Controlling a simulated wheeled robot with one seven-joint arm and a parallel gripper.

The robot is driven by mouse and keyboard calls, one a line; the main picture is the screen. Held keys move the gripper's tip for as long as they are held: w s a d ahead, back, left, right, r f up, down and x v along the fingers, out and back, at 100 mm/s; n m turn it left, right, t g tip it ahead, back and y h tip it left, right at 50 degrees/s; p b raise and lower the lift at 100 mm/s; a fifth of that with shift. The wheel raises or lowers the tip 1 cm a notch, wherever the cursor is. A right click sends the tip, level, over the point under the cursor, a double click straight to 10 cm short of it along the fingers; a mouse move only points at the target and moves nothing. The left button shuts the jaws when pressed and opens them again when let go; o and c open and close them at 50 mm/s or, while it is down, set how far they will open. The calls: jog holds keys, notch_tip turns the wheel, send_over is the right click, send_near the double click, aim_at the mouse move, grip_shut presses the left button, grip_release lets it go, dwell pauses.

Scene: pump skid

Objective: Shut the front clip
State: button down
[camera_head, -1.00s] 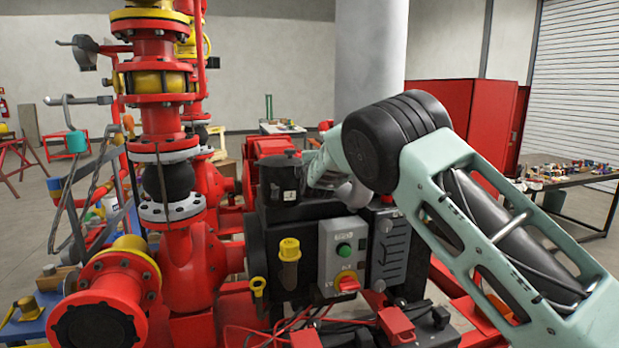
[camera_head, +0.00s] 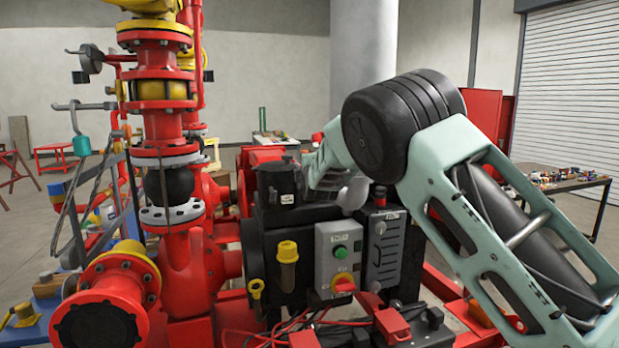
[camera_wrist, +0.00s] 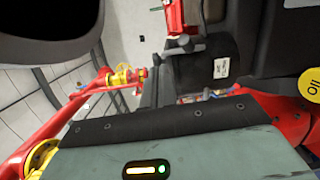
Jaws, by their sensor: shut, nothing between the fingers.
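A black round canister (camera_head: 277,182) with a small pale label stands on top of the black engine block in the head view. In the wrist view a dark rounded body with a white label (camera_wrist: 221,68) fills the upper right. A small grey lever-like piece (camera_wrist: 185,47) sticks out at its left end; I cannot tell whether it is the front clip or how it sits. My gripper (camera_wrist: 158,85) shows in the wrist view as dark fingers, shut and empty, close to the dark body. Whether they touch is unclear.
A grey control box (camera_head: 338,255) with a green button and red-yellow knob is on the engine's near side. A yellow cap (camera_head: 288,252) stands left of it. Red pipework (camera_head: 165,110) rises at left. A cluttered table (camera_head: 570,185) stands at right.

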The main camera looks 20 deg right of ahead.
jog(key=s+a+r+b, duration=0.1)
jog(key=s+b, duration=0.1)
jog(key=s, duration=0.4)
jog(key=shift+s+a+r, duration=0.15)
jog(key=shift+s, duration=0.05)
